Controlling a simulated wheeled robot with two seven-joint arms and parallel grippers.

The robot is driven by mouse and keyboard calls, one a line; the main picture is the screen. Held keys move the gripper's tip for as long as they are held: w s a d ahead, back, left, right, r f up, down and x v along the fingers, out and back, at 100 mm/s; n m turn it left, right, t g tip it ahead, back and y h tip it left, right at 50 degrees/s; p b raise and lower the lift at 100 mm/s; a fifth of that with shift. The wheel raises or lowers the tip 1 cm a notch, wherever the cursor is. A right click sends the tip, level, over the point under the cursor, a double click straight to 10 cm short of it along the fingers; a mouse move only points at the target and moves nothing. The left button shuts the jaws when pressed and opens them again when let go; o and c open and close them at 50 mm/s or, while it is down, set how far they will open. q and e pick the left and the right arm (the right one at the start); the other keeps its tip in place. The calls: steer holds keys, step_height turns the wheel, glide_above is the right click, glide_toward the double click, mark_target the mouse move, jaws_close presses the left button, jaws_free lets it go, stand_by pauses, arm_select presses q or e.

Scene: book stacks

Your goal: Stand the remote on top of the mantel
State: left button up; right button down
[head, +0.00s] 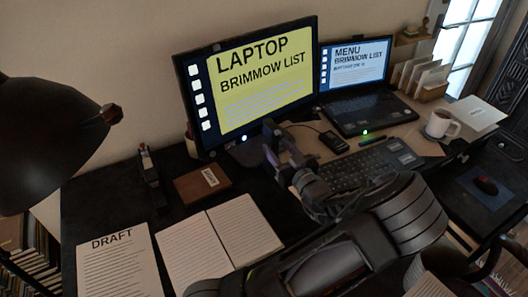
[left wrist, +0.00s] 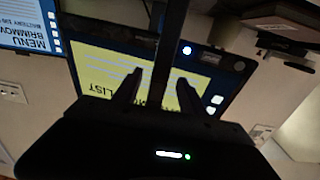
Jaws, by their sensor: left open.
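My left gripper (head: 278,150) is over the desk in the head view, in front of the large monitor. In the left wrist view its two fingers (left wrist: 158,78) are apart. A dark bar runs up between them there; I cannot tell what it is or whether it touches them. No remote can be made out for certain. A small black device (head: 333,142) lies to the right of the gripper, in front of the laptop; I cannot tell whether it is the remote. No mantel can be made out. My right gripper is not in view.
The large monitor (head: 260,80) and open laptop (head: 357,85) stand at the back. A keyboard (head: 365,167), open notebook (head: 222,240), brown box (head: 203,184) and white mug (head: 440,125) are on the desk (head: 100,200). A black lamp (head: 50,140) juts in at left.

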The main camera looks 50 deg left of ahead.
mark_target(276, 143)
arm_select(q)
steer(key=shift+a+r, duration=0.15)
steer(key=shift+r, duration=0.1)
steer(key=shift+x, duration=1.2)
steer(key=shift+p, duration=0.3)
steer(key=shift+w+a, duration=0.1)
steer(key=shift+a, duration=0.1)
steer(key=p+x, duration=0.1)
steer(key=x, duration=0.3)
steer(key=shift+w+a+p, duration=0.1)
steer(key=shift+a+p, duration=0.2)
steer(key=shift+a, duration=0.05)
